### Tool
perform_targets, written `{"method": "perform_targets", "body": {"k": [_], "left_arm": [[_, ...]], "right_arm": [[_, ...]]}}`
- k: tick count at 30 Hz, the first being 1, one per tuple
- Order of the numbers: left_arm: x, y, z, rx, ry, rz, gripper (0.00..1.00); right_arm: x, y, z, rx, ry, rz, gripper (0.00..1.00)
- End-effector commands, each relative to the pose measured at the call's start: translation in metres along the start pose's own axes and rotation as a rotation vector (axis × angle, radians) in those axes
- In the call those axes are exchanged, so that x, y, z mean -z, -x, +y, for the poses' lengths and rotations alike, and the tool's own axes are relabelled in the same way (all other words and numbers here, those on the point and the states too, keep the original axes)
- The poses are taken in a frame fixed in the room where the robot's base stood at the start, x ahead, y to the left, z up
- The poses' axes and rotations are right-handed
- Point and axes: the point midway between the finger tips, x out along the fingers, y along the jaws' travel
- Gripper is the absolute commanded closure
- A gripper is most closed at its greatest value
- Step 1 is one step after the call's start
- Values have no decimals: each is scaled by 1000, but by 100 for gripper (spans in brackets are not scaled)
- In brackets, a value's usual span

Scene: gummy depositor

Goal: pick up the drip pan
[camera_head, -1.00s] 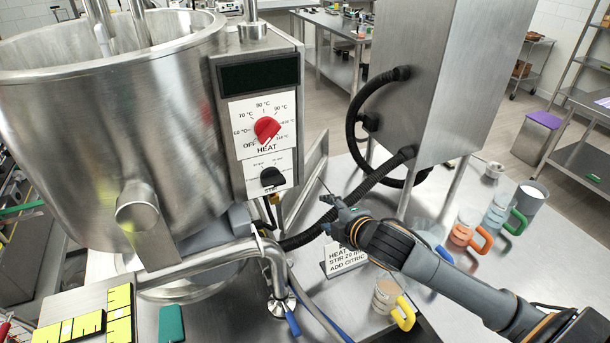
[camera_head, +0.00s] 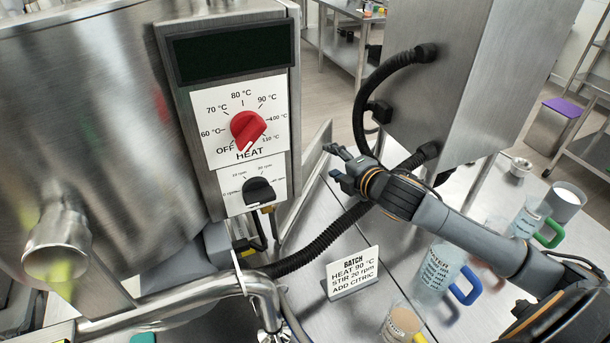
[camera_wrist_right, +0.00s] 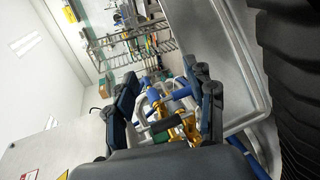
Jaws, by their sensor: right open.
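A thin steel sheet with a raised rim, which looks like the drip pan (camera_head: 312,168), stands tilted nearly edge-on just right of the kettle's control box. A broad steel face with a rounded rim, probably the same pan (camera_wrist_right: 222,45), fills the upper right of the right wrist view. My right gripper (camera_head: 338,166) is open and empty, its fingers pointing left toward the sheet with a small gap visible. Its open fingers also show in the right wrist view (camera_wrist_right: 165,92). Most of the sheet's face is hidden in the head view. My left gripper is not in view.
The steel kettle (camera_head: 85,130) and its control box (camera_head: 180,100) stand left. Black hoses (camera_head: 320,240) run from the steel cabinet (camera_head: 450,80) near my right arm. A batch sign (camera_head: 352,272) and a blue-handled jug (camera_head: 438,275) stand on the table below the arm.

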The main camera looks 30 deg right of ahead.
Motion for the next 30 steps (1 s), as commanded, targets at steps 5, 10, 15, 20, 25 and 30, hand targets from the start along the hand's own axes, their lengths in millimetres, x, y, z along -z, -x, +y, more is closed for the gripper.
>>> {"method": "perform_targets", "body": {"k": [5, 10, 15, 20, 25, 30], "left_arm": [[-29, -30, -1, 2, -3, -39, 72], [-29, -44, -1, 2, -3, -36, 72], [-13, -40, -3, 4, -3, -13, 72], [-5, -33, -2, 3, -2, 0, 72], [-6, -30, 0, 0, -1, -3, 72], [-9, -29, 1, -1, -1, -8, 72]], "right_arm": [[3, -10, -30, 1, -1, 0, 45], [4, -16, -43, 0, -1, -1, 45], [3, -33, -41, -1, -6, -2, 45], [4, -65, -40, 0, -6, -3, 45], [4, -91, -41, -1, -4, -2, 45], [5, -102, -42, 0, -1, 0, 45]]}}
